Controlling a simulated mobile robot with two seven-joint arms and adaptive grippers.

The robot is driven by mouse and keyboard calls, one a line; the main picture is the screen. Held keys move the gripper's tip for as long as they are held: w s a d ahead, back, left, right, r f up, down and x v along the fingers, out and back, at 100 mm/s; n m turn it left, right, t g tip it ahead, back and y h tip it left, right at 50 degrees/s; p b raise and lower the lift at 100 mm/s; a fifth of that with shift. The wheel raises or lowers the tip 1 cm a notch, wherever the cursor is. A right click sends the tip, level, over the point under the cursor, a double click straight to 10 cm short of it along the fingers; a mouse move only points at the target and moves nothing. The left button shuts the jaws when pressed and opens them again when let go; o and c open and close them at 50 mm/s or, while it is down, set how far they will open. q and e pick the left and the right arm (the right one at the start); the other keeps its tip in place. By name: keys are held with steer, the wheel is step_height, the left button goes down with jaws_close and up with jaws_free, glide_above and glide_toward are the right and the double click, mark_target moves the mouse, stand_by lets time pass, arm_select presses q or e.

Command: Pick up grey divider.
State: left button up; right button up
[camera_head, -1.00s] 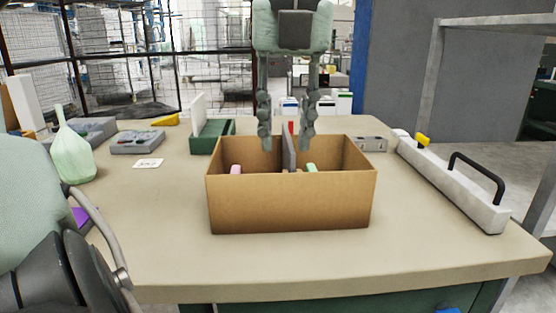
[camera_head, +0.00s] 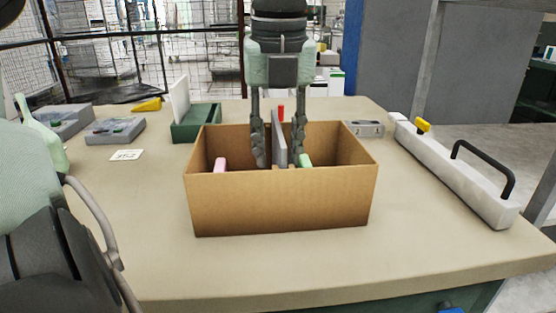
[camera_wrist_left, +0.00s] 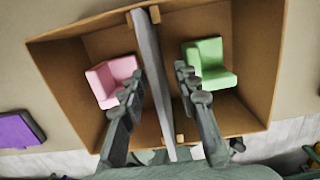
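The grey divider (camera_head: 279,142) stands upright in the middle of an open cardboard box (camera_head: 278,205), splitting it into a left and a right side. It also shows as a long thin panel in the left wrist view (camera_wrist_left: 153,75). My left gripper (camera_head: 279,160) points down into the box with its fingers apart, one on each side of the divider. In the left wrist view the gripper (camera_wrist_left: 160,72) shows gaps between the fingers and the panel. My right gripper is not in view.
A pink foam piece (camera_wrist_left: 112,80) lies left of the divider and a green one (camera_wrist_left: 208,62) right of it, both close to the fingers. A white bar with a black handle (camera_head: 455,170) lies right of the box. A green tray (camera_head: 196,124) stands behind left.

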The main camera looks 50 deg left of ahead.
arm_select(q)
steer(key=shift+f, duration=0.4)
steer(key=shift+c, duration=0.2)
jaws_close()
steer(key=shift+r, duration=0.1)
